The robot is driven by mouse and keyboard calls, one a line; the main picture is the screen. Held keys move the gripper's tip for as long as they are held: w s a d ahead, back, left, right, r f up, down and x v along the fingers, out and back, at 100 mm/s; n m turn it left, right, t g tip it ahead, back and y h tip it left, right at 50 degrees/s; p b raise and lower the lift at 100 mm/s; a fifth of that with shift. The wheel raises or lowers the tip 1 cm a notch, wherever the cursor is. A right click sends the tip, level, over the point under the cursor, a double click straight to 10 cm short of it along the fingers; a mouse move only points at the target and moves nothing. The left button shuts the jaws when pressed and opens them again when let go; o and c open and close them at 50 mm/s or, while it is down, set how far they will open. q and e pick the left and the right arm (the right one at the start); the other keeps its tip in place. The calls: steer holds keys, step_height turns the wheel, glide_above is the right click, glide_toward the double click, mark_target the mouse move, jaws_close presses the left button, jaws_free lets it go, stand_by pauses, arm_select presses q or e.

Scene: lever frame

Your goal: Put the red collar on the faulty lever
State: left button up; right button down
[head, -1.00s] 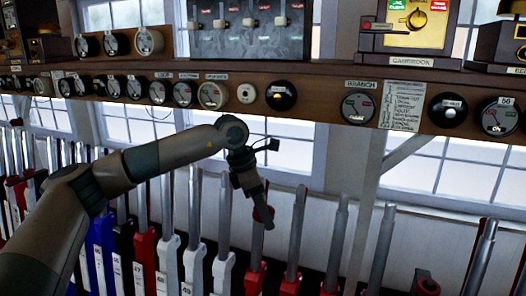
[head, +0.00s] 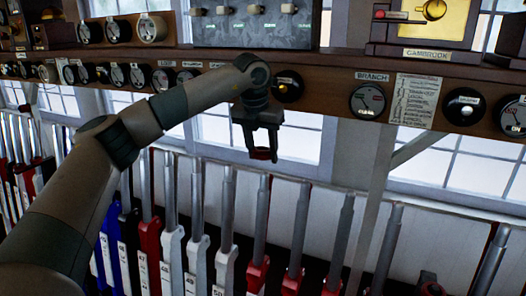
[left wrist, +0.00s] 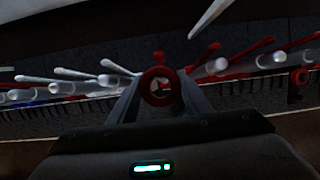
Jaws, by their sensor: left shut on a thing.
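My left gripper (head: 262,148) is shut on the red collar (head: 263,154), above the steel tops of the levers and in front of the window. In the left wrist view the red collar (left wrist: 160,86) shows as a ring between the fingertips, its opening facing the camera. The collar is apart from the levers in the head view. A row of levers runs below, with red-painted ones (head: 258,272) under and right of the gripper and white ones (head: 226,268) to the left. No mark tells me which lever is faulty. My right gripper is not in view.
A wooden shelf (head: 330,108) with dials and instruments runs above the levers, close behind my left wrist. A pale post (head: 368,215) stands behind the levers at right.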

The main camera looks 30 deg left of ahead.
mark_target(264, 174)
arm_select(q)
steer(key=shift+w+f, duration=0.1)
steer(key=shift+w+x, duration=0.25)
steer(key=shift+x, duration=0.85)
steer(key=shift+w+f, duration=0.55)
steer(key=shift+f, duration=0.3)
steer(key=shift+b, duration=0.4)
steer(key=shift+s+f+b, duration=0.2)
steer(key=shift+f+b, duration=0.7)
steer(key=shift+f, duration=0.25)
steer(key=shift+s+f+b, duration=0.15)
steer(key=shift+f+b, duration=0.55)
steer(key=shift+f, duration=0.2)
steer(key=shift+s+f+b, duration=0.15)
steer(key=shift+f+b, duration=0.55)
steer(key=shift+f, duration=0.2)
steer(key=o, duration=1.2)
